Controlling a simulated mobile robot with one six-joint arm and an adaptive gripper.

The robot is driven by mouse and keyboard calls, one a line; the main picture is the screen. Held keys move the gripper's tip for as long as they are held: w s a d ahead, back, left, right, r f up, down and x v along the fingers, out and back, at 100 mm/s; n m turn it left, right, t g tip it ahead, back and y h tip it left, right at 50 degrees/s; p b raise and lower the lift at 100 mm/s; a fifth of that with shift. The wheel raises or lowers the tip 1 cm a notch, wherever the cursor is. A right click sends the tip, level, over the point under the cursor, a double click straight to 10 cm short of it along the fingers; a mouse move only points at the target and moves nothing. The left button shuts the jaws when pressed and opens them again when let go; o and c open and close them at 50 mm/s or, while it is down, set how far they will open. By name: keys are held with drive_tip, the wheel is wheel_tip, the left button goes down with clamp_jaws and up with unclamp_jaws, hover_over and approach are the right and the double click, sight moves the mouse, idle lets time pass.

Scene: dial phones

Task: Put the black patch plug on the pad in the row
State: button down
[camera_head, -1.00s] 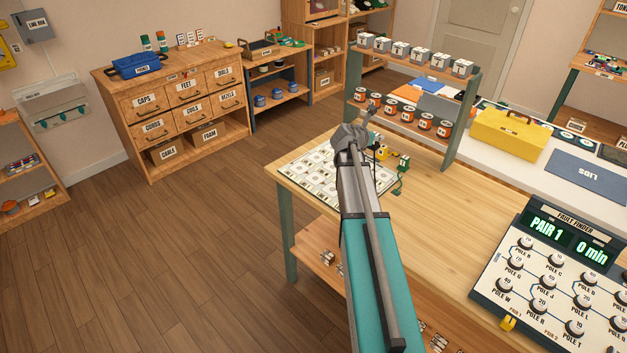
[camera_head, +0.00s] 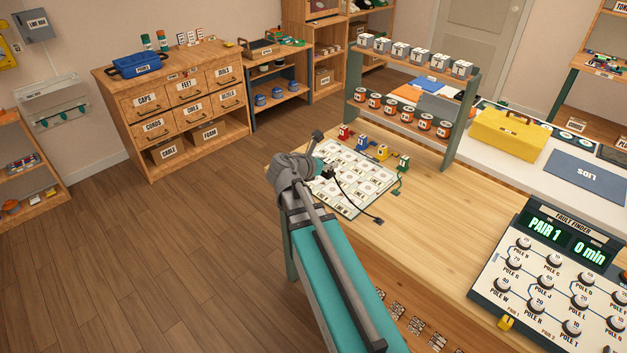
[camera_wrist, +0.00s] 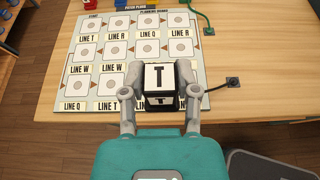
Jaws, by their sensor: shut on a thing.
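The black patch plug (camera_wrist: 160,82), with a white face marked T, is between the fingers of my gripper (camera_wrist: 160,92), which is shut on it. In the head view the black plug (camera_head: 328,173) is at the board's left part, with a black cord running right to a small black socket (camera_head: 378,220). The planning board (camera_head: 352,210) has rows of square pads with line labels and arrows. In the wrist view, the plug and fingers cover part of the board's lower right pads (camera_wrist: 180,47). I cannot tell whether the plug touches the board.
Red (camera_head: 344,131), blue (camera_head: 362,142), yellow (camera_head: 382,153) and green (camera_head: 403,163) plugs stand along the board's far edge. A green cord lies beside the board. A rack (camera_head: 448,110) with orange spools stands behind. The fault finder (camera_head: 545,265) is at right. Bare table lies between.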

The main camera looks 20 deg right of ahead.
idle(0.3)
drive_tip(key=w+f+b, duration=0.2)
drive_tip(key=w, duration=0.2)
drive_tip(key=w+d+f+b, duration=0.1)
drive_tip(key=w+f+b, duration=0.2)
drive_tip(key=w, duration=0.1)
drive_tip(key=w+d+f+b, duration=0.1)
drive_tip(key=w+f+b, duration=0.2)
drive_tip(key=w, duration=0.1)
drive_tip(key=shift+d+f, duration=0.1)
drive_tip(key=shift+d, duration=0.05)
drive_tip(key=shift+w+d+f+b, duration=0.1)
drive_tip(key=shift+w+f+b, duration=0.35)
drive_tip(key=shift+w+b, duration=0.05)
drive_tip(key=shift+w+f+b, duration=0.35)
drive_tip(key=shift+f+b, duration=1.65)
drive_tip(key=shift+c, duration=1.8)
unclamp_jaws()
drive_tip(key=shift+f, duration=0.1)
